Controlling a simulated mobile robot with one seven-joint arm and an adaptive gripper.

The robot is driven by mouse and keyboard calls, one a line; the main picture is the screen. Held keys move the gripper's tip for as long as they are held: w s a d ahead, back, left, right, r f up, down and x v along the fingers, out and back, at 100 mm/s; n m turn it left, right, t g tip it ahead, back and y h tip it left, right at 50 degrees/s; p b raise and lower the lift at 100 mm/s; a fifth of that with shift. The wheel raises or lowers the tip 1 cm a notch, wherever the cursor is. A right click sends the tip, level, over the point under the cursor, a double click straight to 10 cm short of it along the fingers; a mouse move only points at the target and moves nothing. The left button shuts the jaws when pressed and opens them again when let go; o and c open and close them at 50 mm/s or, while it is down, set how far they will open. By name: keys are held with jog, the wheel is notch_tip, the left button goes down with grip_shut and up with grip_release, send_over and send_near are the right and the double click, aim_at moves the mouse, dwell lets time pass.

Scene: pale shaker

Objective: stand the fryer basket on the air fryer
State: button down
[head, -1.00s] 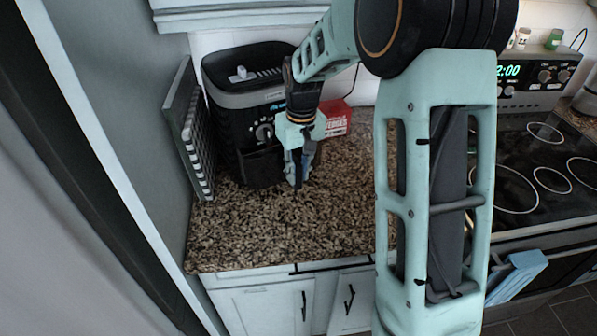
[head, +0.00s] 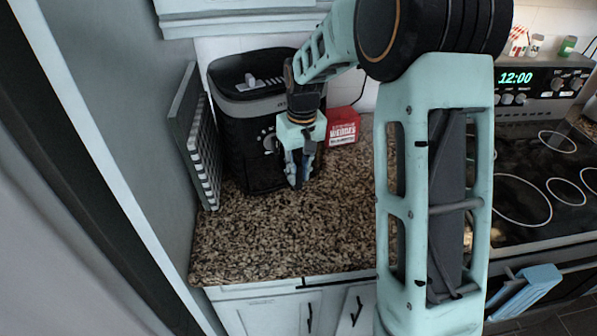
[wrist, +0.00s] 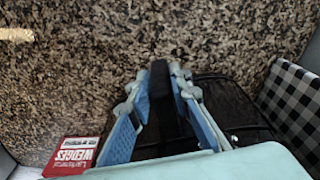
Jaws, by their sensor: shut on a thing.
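The air fryer (head: 232,118) is a black appliance with a grey band, standing upright at the back left of the counter. Its dial shows on the front, partly beside my gripper. My gripper (head: 298,182) points down at the fryer's front right. In the wrist view its blue fingers (wrist: 160,85) are closed around a dark upright bar, which looks like the handle of the fryer basket (wrist: 159,100). The basket itself is dark and hard to tell from the fryer body; its front appears to sit in the fryer's lower front.
A red box (head: 342,127) stands just right of the fryer. A checkered board (head: 204,150) leans at the left wall. The granite counter (head: 270,240) is clear in front. A black cooktop (head: 530,180) lies to the right.

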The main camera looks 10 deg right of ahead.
jog(key=shift+w+f, duration=0.1)
jog(key=shift+f, duration=0.1)
dwell(0.4)
jog(key=c, duration=1.7)
grip_release()
jog(key=shift+s+f, duration=0.15)
jog(key=shift+s, duration=0.05)
jog(key=s+d, duration=0.1)
jog(key=s, duration=0.2)
jog(key=s+d+b, duration=0.1)
jog(key=s, duration=0.3)
jog(key=s+d+b, duration=0.1)
jog(key=s+d, duration=0.1)
jog(key=s, duration=0.2)
jog(key=shift+s, duration=0.1)
